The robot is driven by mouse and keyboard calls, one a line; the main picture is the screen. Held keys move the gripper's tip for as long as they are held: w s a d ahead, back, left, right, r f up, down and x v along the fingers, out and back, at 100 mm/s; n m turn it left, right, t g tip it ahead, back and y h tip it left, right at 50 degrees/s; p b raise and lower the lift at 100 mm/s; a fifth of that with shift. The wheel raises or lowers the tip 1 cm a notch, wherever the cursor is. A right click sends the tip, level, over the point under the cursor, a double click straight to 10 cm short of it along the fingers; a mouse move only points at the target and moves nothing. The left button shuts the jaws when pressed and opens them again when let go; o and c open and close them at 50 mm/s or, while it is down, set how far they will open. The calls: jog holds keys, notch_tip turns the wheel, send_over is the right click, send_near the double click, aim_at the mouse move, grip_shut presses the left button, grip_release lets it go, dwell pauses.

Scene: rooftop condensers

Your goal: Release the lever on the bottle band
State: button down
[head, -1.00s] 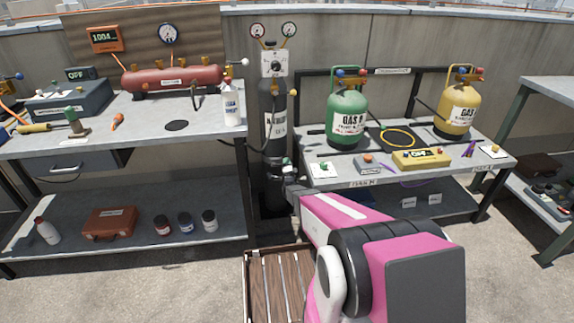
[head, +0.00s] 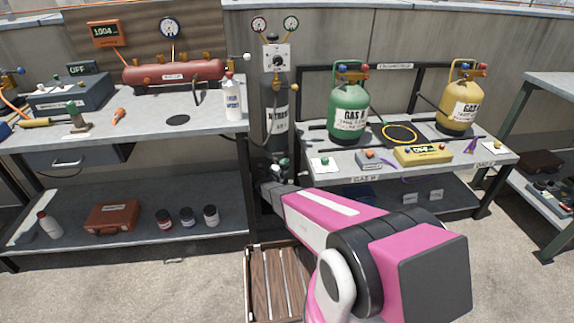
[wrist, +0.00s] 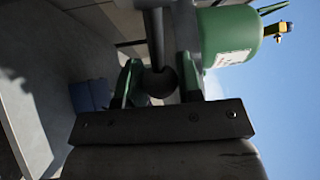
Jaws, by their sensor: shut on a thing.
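The tall dark nitrogen bottle (head: 278,112) stands upright between the two benches. My gripper (head: 275,171) is at its lower part, by the left end of the right bench. The band is hard to make out in the head view, behind my wrist. In the wrist view my gripper (wrist: 158,78) has its green fingers on either side of a dark round knob (wrist: 162,84). The knob ends a dark rod, seemingly the lever (wrist: 154,38). My gripper is shut on it. I cannot tell the lever's angle to the band.
The green gas tank (head: 348,108) and yellow tank (head: 457,103) stand on the right bench (head: 330,180). The left bench (head: 140,128) holds a red cylinder (head: 172,74) and a white bottle (head: 232,99). A slatted wooden pallet (head: 277,285) lies on the floor below my arm.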

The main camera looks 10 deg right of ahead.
jog(key=shift+s+a+m+g+h, duration=0.1)
jog(key=shift+a+m+g+h, duration=0.1)
jog(key=shift+m+g+h, duration=0.25)
jog(key=c, duration=0.8)
grip_release()
